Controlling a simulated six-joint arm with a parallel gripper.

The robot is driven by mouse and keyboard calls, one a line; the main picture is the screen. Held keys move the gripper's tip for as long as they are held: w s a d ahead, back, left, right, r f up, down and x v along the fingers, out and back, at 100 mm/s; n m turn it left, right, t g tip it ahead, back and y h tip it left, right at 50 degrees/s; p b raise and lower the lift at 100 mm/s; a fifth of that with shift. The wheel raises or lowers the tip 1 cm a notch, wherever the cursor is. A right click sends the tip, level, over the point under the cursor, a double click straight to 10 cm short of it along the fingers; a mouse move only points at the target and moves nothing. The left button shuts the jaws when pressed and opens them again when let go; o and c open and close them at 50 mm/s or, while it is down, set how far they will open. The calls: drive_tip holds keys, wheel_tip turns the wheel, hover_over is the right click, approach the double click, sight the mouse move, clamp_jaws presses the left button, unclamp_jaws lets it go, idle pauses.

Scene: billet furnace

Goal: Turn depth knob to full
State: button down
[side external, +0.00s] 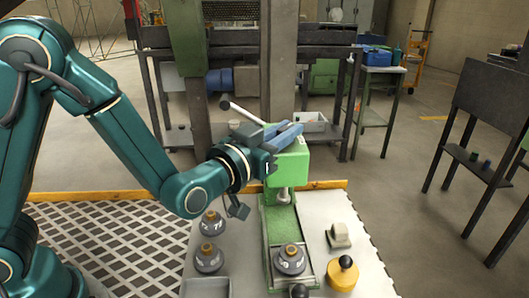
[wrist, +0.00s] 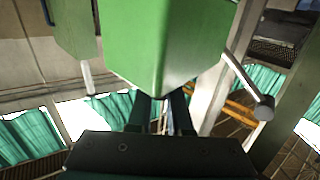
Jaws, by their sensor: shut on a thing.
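The green press head (side external: 290,165) stands on a green column base above the white table. It also fills the upper middle of the wrist view (wrist: 170,45). My gripper (side external: 290,131) is at the top of the head, with its blue fingers lying along it. In the wrist view the two dark fingers (wrist: 162,108) are close together and run up under the edge of the green housing. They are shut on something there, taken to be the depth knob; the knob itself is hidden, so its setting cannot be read.
A pale lever (side external: 240,113) sticks out left of the head; it shows at right in the wrist view (wrist: 245,80). A grey weight (side external: 290,260) sits under the head, others (side external: 209,258) to the left. A yellow base with a black ball (side external: 343,274) stands at right.

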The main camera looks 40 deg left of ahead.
drive_tip(key=n+g+y, duration=0.1)
drive_tip(key=n+y, duration=0.1)
drive_tip(key=y, duration=0.1)
drive_tip(key=n+g+y, duration=0.1)
drive_tip(key=n+y, duration=0.1)
drive_tip(key=y, duration=0.2)
drive_tip(key=shift+d+n, duration=0.15)
drive_tip(key=shift+n, duration=0.25)
drive_tip(key=shift+r+n+g+y, duration=0.1)
drive_tip(key=shift+n+g+y, duration=1.4)
drive_tip(key=shift+y, duration=0.6)
drive_tip(key=shift+a+n+y, duration=0.25)
drive_tip(key=shift+n+y, duration=0.15)
drive_tip(key=c, duration=0.8)
unclamp_jaws()
drive_tip(key=shift+c, duration=0.2)
drive_tip(key=v, duration=0.5)
drive_tip(key=shift+d+r, duration=0.1)
drive_tip(key=shift+d, duration=0.05)
